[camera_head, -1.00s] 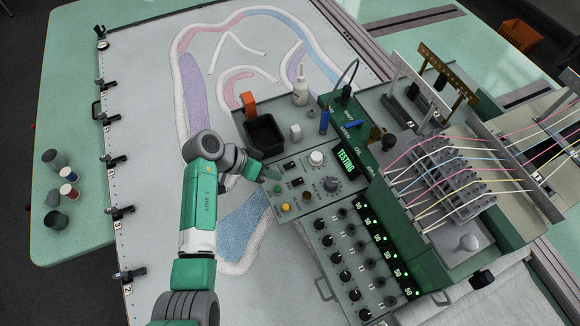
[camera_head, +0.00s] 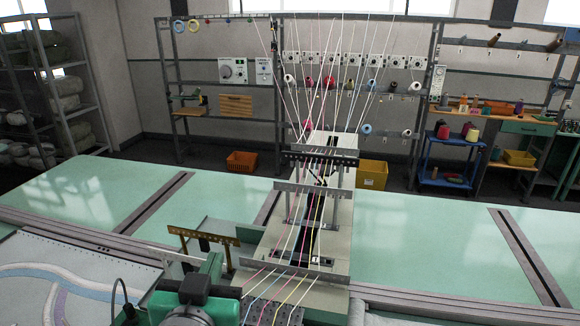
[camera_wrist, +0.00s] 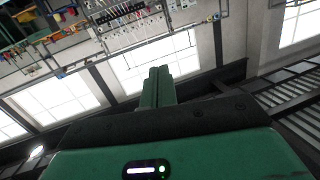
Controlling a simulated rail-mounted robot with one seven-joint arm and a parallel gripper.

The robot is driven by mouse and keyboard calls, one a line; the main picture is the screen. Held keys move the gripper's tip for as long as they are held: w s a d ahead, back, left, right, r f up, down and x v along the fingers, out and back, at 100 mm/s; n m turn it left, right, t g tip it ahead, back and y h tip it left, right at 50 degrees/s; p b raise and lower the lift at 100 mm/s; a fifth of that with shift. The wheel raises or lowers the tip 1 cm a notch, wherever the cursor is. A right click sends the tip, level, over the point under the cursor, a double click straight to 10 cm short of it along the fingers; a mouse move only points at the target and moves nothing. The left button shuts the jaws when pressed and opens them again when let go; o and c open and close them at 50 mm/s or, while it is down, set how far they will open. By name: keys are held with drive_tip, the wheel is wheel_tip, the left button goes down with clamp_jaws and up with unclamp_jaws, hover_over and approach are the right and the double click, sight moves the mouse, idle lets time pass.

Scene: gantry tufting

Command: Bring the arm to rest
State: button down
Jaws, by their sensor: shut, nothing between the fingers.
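My gripper (camera_wrist: 159,74) shows in the wrist view as two green fingers pressed together, with nothing between them. It points toward the windows and wall, clear of any surface. In the head view only a green and dark part of my arm (camera_head: 195,295) shows at the bottom edge, left of the middle. I cannot make out the fingertips there. The arm part covers some of the machine behind it.
Coloured yarns run over the tufting carriage (camera_head: 330,240) to a yarn rack (camera_head: 350,65). A brass perforated bar (camera_head: 203,236) stands close behind my arm. The patterned cloth (camera_head: 30,292) lies at lower left. The green table (camera_head: 430,250) is clear at right.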

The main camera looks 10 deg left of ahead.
drive_tip(key=s+d+r+t+h, duration=0.1)
drive_tip(key=s+d+r+t, duration=0.3)
drive_tip(key=d+r, duration=0.5)
drive_tip(key=s+d+r+m+t+h+p, duration=0.1)
drive_tip(key=s+d+r+t, duration=0.3)
drive_tip(key=s+d+r, duration=0.4)
wheel_tip(320, 180, up, 6)
drive_tip(key=shift+s+d+f+h, duration=0.1)
drive_tip(key=shift+s+d+h, duration=0.25)
drive_tip(key=shift+d, duration=0.6)
idle(2.9)
